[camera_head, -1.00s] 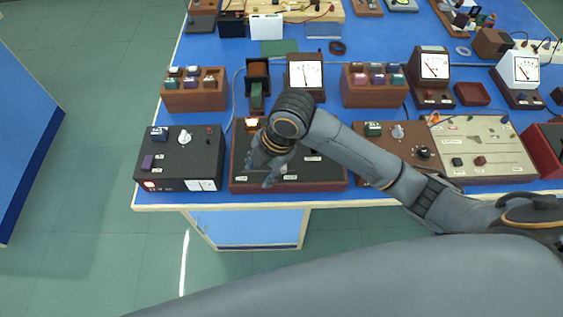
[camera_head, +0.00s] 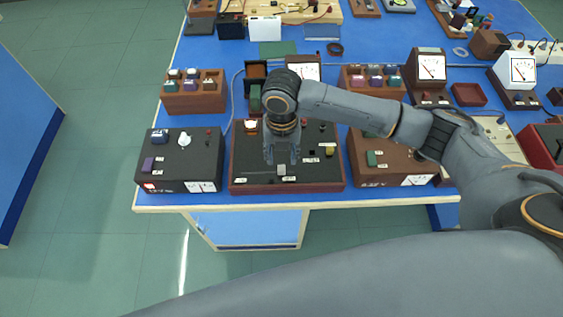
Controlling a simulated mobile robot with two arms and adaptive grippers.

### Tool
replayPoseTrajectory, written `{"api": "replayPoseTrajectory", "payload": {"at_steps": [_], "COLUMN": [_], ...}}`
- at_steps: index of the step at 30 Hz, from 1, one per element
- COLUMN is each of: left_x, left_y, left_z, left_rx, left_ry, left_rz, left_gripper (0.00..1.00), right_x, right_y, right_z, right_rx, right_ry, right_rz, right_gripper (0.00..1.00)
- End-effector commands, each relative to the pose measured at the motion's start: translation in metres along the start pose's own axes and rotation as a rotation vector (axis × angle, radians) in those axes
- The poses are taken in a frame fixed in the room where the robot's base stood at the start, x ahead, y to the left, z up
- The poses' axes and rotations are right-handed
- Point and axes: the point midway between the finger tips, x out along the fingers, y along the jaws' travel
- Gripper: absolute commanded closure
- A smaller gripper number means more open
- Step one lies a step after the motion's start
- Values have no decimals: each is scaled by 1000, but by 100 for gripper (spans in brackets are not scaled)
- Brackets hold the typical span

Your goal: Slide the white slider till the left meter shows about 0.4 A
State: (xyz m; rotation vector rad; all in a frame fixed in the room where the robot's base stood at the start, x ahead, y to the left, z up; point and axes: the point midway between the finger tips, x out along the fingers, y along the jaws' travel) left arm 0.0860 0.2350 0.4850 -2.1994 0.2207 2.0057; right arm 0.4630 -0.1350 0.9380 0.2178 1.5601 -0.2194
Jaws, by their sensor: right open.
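The white slider (camera_head: 281,169) is a small pale block near the front of a dark panel (camera_head: 245,160) with a red-brown frame, beside a thin rail line. My right gripper (camera_head: 282,160) points down just behind and over the slider, fingers apart. I cannot tell whether they touch it. The leftmost upright meter (camera_head: 308,71) has a white face in a brown case behind the panel. My right arm hides part of it, and its reading is too small to make out. My left gripper is out of view.
A black box (camera_head: 180,165) stands left of the panel and a brown box (camera_head: 392,158) right of it. Brown plug blocks (camera_head: 195,100) stand behind. Two more upright meters (camera_head: 432,67) (camera_head: 522,70) are at the right. The table's front edge is close before the panel.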

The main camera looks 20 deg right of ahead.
Motion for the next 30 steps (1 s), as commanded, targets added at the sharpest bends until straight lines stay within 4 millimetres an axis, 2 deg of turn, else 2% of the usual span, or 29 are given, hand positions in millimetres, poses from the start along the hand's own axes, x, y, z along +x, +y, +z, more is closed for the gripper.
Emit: {"api": "replayPoseTrajectory", "payload": {"at_steps": [3, 9, 20, 21, 23, 27, 30], "left_x": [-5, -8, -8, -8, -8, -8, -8], "left_y": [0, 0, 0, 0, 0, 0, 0], "left_z": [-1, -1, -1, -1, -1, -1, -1], "left_rx": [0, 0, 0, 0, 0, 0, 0], "left_ry": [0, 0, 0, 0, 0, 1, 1], "left_rz": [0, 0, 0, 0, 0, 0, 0], "left_gripper": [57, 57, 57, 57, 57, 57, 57], "right_x": [22, 46, 53, 53, 52, 52, 52], "right_y": [0, 0, 0, 0, 0, 0, 0], "right_z": [0, 0, 0, 0, 0, 0, 0], "right_rx": [2, 2, 0, 0, 1, 1, 1], "right_ry": [3, 1, -1, -1, -1, -1, -1], "right_rz": [-2, 0, 1, 1, 1, 1, 1], "right_gripper": [57, 57, 57, 59, 71, 99, 100]}}
